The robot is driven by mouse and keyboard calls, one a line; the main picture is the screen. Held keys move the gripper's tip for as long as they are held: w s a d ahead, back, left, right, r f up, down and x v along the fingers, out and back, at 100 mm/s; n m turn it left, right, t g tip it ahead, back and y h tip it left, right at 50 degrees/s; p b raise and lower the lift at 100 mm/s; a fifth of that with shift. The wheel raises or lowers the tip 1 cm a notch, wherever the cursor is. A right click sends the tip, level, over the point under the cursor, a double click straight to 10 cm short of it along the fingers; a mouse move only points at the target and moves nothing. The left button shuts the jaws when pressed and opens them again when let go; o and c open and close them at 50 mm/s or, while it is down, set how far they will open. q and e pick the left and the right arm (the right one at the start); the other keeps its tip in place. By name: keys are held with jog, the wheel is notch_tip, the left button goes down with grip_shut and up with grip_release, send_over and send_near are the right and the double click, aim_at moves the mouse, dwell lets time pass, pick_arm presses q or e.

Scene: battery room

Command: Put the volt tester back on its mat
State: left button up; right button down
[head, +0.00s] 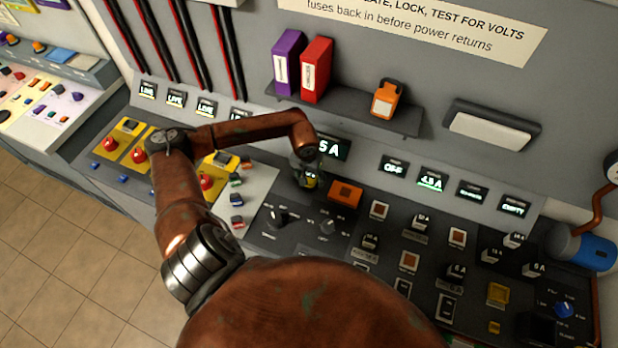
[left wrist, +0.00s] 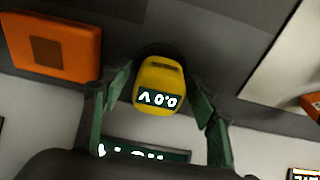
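The volt tester (left wrist: 158,88) is a small yellow device with a dark display reading 0.0 V. In the head view its yellow (head: 311,183) shows only partly, below my left gripper (head: 304,172). In the left wrist view the green fingers of my left gripper (left wrist: 160,82) stand on both sides of the tester, with narrow gaps, so it looks open around it. A dark rounded patch (left wrist: 158,49) shows at the tester's far end; I cannot tell whether it is the mat. My right gripper is not in view.
An orange block (head: 345,193) sits close to the right of my left gripper; it also shows in the left wrist view (left wrist: 52,45). Knobs (head: 277,217) and several fuses crowd the console. A shelf (head: 350,108) with binders and an orange padlock-like item (head: 387,99) is above.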

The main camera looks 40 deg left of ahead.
pick_arm(q)
jog(key=shift+r, duration=0.1)
jog(key=shift+r, duration=0.3)
notch_tip(320, 180, up, 11)
jog(key=s, duration=0.1)
jog(key=shift+s+d+r+b, duration=0.2)
jog(key=shift+s+d+b, duration=0.15)
jog(key=shift+b, duration=0.1)
